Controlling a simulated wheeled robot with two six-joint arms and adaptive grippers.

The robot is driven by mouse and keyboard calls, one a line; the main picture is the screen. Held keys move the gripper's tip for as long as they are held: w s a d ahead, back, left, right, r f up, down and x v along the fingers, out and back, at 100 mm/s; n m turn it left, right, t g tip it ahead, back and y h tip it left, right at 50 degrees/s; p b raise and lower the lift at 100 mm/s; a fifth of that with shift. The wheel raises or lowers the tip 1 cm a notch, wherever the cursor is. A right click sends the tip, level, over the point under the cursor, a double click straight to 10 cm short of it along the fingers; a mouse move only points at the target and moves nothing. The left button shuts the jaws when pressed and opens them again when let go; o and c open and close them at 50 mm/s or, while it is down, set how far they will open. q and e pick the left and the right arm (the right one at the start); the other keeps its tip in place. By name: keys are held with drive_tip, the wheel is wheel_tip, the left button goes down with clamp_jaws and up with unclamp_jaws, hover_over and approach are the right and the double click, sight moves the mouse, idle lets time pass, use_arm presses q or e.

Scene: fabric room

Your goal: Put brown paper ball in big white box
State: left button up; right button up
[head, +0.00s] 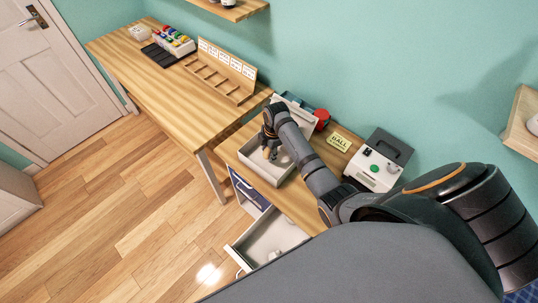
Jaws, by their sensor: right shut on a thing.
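My right gripper (269,152) is over the white open box (262,174) on the wooden cabinet top. It points down, with its fingers shut on a small tan-brown thing, which looks like the brown paper ball (270,154). The fingers hide most of the ball. I cannot tell whether the ball touches the box floor. My right forearm crosses over the box and hides part of it. My left gripper is not in view.
A "BALL" sign (340,141), a red round object (321,118) and a white device with a green button (376,166) stand nearby. An open drawer (268,238) juts out below. A wooden table (185,100) with a rack stands left. The floor is clear.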

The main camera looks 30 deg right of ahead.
drive_tip(key=shift+w+d+f, duration=0.2)
drive_tip(key=shift+f, duration=0.05)
drive_tip(key=shift+a+f, duration=0.1)
drive_tip(key=shift+f, duration=1.4)
drive_tip(key=o, duration=0.7)
drive_tip(key=shift+f, duration=0.1)
drive_tip(key=r, duration=0.8)
drive_tip(key=s+r, duration=0.1)
drive_tip(key=r, duration=0.3)
drive_tip(key=shift+s+d+r+b, duration=0.1)
drive_tip(key=shift+d+b, duration=0.3)
